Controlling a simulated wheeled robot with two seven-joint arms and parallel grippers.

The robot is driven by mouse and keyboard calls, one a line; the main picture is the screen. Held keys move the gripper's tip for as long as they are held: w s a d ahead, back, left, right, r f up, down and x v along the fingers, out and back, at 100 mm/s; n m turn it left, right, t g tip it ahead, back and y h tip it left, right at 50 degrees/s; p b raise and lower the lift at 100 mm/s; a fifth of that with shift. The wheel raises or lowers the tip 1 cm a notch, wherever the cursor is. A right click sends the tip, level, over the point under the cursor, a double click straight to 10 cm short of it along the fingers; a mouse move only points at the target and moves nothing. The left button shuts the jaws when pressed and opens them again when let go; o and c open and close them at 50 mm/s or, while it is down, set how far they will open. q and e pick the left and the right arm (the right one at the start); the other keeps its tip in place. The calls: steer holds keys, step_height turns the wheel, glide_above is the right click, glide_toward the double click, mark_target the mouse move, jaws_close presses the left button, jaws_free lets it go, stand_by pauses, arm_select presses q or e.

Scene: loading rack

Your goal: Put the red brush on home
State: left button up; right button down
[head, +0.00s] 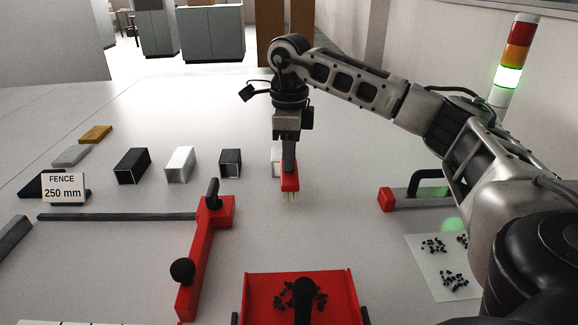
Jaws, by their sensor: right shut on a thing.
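The red brush (290,182) hangs from my right gripper (288,164) with its pale bristles pointing down. The gripper is shut on the top of the brush. The brush is in front of the row of box-shaped profiles, and it partly hides a white-ended one (276,162). I cannot tell whether the bristles touch the table. No spot marked as home can be made out. My left gripper is not in view.
A red fence piece with black knobs (205,240) stands left of centre, beside a "FENCE 250 mm" sign (63,188). A red tray (350,290) with black bits is in front. A white sheet (425,270) with black bits and a red-ended tool (386,200) lie right.

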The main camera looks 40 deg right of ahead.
steer(key=shift+w+d+f, duration=0.1)
steer(key=shift+w+f, duration=0.1)
steer(key=f, duration=0.3)
steer(key=shift+w+d+f+p, duration=0.1)
steer(key=shift+w+d+p, duration=0.15)
steer(key=shift+p, duration=0.15)
steer(key=shift+f, duration=0.35)
steer(key=shift+f, duration=0.15)
steer(key=c, duration=1.1)
jaws_free()
steer(key=shift+c, duration=0.2)
